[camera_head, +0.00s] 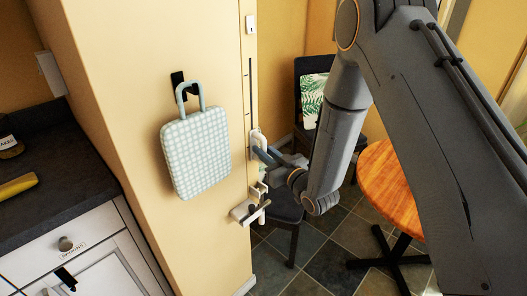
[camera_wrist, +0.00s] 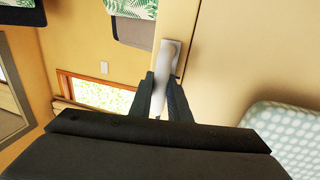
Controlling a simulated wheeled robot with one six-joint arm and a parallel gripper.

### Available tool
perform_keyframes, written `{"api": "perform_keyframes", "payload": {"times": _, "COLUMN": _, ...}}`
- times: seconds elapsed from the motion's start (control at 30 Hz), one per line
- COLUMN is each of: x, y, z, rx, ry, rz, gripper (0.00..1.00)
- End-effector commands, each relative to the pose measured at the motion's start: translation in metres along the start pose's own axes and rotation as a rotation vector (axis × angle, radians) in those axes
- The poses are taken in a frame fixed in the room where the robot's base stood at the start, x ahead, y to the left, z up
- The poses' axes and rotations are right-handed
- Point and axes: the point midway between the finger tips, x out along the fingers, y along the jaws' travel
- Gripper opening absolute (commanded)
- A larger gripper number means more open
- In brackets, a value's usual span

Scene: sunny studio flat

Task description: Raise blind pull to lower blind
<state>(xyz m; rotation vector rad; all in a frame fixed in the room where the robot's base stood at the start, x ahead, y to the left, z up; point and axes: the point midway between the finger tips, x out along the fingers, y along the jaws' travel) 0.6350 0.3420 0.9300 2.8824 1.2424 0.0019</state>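The blind pull (camera_head: 256,138) is a small white piece on the edge of the cream wall, at the lower end of a dark vertical slot (camera_head: 250,90). In the wrist view, its pale handle (camera_wrist: 161,76) stands out from a light grey plate and lies between both fingers. My gripper (camera_head: 262,153) is at the pull from the right. In the wrist view, my gripper (camera_wrist: 163,94) has dark fingers close against both sides of the handle, with no clear gap. The handle's lower end is partly hidden by my gripper. I cannot make out the blind itself.
A checked pale green bag (camera_head: 196,152) hangs left of the pull. A white bracket (camera_head: 248,211) juts out below it. A dark chair (camera_head: 302,72) with a leaf cushion and a round wooden table (camera_head: 388,185) stand behind my arm. A dark counter (camera_head: 60,155) is at left.

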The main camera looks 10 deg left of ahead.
Motion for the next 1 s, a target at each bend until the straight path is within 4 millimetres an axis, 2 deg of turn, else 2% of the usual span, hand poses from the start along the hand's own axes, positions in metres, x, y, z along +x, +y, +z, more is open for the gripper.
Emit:
{"api": "perform_keyframes", "payload": {"times": 0.17, "x": 0.000, "y": 0.000, "z": -0.002, "rx": 0.000, "ry": 0.001, "rz": 0.000, "gripper": 0.00}}
{"api": "perform_keyframes", "payload": {"times": 0.23, "x": 0.000, "y": 0.000, "z": -0.010, "rx": -0.001, "ry": 0.002, "rz": 0.000, "gripper": 0.00}}
{"api": "perform_keyframes", "payload": {"times": 0.5, "x": 0.000, "y": 0.000, "z": -0.085, "rx": -0.004, "ry": 0.007, "rz": -0.001, "gripper": 0.00}}
{"api": "perform_keyframes", "payload": {"times": 0.63, "x": 0.000, "y": 0.000, "z": -0.110, "rx": -0.002, "ry": 0.005, "rz": -0.001, "gripper": 0.00}}
{"api": "perform_keyframes", "payload": {"times": 0.77, "x": 0.000, "y": 0.000, "z": -0.121, "rx": -0.001, "ry": 0.004, "rz": 0.000, "gripper": 0.00}}
{"api": "perform_keyframes", "payload": {"times": 1.0, "x": 0.000, "y": 0.001, "z": -0.121, "rx": -0.001, "ry": 0.001, "rz": 0.000, "gripper": 0.00}}
